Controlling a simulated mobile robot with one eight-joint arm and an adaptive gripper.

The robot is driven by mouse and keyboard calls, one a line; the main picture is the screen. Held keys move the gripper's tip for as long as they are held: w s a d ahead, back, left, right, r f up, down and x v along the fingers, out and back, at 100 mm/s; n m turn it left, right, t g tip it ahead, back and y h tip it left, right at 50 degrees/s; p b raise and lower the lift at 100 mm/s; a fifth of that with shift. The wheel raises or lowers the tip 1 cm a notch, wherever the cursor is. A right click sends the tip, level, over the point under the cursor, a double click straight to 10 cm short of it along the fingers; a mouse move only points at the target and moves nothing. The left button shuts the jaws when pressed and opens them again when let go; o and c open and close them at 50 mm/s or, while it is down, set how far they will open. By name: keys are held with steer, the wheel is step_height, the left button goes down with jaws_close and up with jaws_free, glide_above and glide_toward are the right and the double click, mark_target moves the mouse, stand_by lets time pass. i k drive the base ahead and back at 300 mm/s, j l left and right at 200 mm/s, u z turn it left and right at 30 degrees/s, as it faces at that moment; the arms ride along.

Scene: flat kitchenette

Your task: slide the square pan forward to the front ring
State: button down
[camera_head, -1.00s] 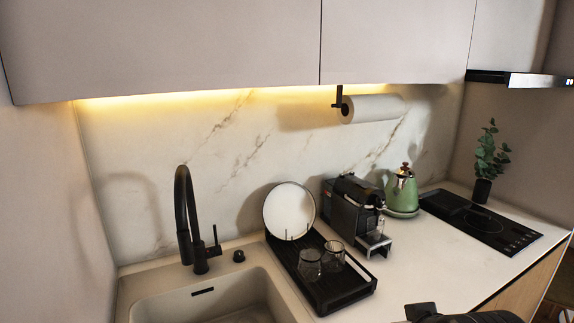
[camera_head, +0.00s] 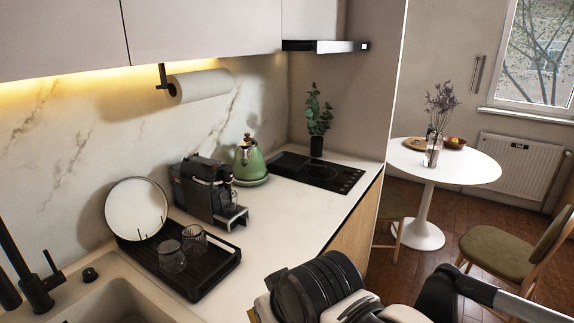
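The black cooktop (camera_head: 338,180) is set in the far end of the counter, with a ring faintly visible on its surface. A dark, flat, squarish shape (camera_head: 288,161) lies on its left part, beside the green kettle. It may be the square pan, but it is black on black and too small to tell for certain. Parts of my own arm fill the bottom of the view, in front of the counter. My gripper is not visible, so its state and anything in it are hidden.
The green kettle (camera_head: 248,160) and the coffee machine (camera_head: 207,190) stand left of the cooktop. A potted plant (camera_head: 316,118) stands behind it. A black dish rack (camera_head: 196,283) holds a plate and glasses. The counter's right front is clear. A round white table (camera_head: 470,168) stands beyond.

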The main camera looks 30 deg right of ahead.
mark_target(287, 161)
steer(key=i+l, duration=0.2)
steer(key=l, duration=0.3)
steer(key=i+l, duration=0.25)
steer(key=l, duration=0.2)
steer(key=i+l, duration=0.2)
steer(key=l, duration=0.3)
steer(key=i+l, duration=0.2)
steer(key=l, duration=0.3)
steer(key=i+l, duration=0.2)
steer(key=l, duration=0.25)
steer(key=i+l+u, duration=0.1)
steer(key=i+l, duration=0.15)
steer(key=l, duration=0.25)
steer(key=i+l, duration=0.2)
steer(key=l, duration=0.3)
steer(key=i+l, duration=0.2)
steer(key=l, duration=0.3)
